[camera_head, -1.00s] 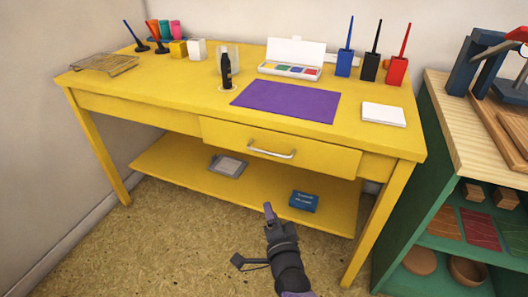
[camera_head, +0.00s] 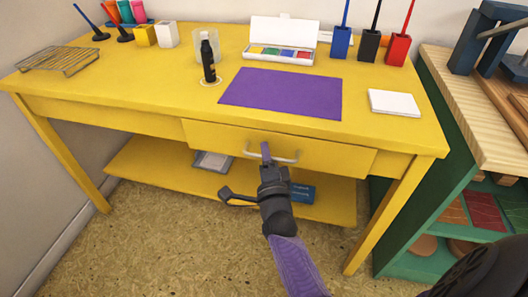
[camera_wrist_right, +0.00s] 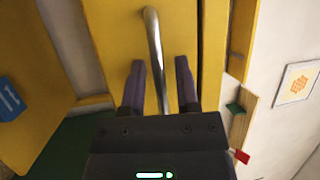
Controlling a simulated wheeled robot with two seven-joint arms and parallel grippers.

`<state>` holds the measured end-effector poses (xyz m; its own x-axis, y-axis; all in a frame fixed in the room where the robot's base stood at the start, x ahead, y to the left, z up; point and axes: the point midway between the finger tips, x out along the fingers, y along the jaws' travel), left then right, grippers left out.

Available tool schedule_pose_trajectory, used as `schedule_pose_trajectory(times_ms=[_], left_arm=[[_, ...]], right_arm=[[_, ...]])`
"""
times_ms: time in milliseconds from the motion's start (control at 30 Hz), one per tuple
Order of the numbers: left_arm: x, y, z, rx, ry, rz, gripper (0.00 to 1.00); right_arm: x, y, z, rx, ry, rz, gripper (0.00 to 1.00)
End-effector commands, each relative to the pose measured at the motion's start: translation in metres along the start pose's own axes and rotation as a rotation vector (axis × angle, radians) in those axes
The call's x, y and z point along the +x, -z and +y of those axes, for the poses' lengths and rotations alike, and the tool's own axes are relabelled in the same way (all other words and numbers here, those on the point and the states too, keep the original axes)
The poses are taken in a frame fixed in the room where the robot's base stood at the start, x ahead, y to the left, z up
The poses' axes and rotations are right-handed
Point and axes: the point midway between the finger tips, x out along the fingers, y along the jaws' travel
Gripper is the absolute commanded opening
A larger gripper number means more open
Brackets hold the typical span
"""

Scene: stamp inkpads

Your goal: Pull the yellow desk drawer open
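The yellow desk drawer (camera_head: 335,157) is shut, its front flush with the yellow desk (camera_head: 120,75). Its silver bar handle (camera_head: 286,159) is on the drawer front. In the right wrist view the two purple fingers of the gripper (camera_wrist_right: 161,75) are apart, one on each side of the handle (camera_wrist_right: 153,35). The bar runs between them, with gaps visible on both sides. My left gripper is not in view.
A lower shelf (camera_head: 150,172) under the desk holds a grey tray (camera_head: 212,161) and a blue box (camera_head: 302,192). A green shelf unit (camera_head: 400,235) stands close at the right.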

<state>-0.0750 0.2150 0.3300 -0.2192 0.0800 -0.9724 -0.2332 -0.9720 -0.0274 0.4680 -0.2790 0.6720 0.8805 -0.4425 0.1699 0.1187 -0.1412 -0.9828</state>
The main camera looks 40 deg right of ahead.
Motion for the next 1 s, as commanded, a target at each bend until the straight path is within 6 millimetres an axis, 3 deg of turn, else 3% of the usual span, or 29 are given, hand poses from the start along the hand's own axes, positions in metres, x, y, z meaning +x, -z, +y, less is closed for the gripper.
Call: schedule_pose_trajectory(times_ms=[33, 167, 533, 1000], left_arm=[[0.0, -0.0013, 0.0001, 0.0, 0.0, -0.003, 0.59], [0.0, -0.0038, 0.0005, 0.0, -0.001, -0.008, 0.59], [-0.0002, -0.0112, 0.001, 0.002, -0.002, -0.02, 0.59], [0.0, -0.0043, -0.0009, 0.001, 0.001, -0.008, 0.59]], right_arm=[[0.0, -0.0001, 0.0001, 0.0, 0.0, 0.0, 0.26], [-0.0001, -0.0001, 0.0002, 0.0, 0.0, 0.0, 0.0], [-0.0002, -0.0002, 0.0005, -0.001, -0.001, -0.001, 0.0], [-0.0003, -0.0003, 0.0007, -0.001, -0.002, -0.001, 0.0]])
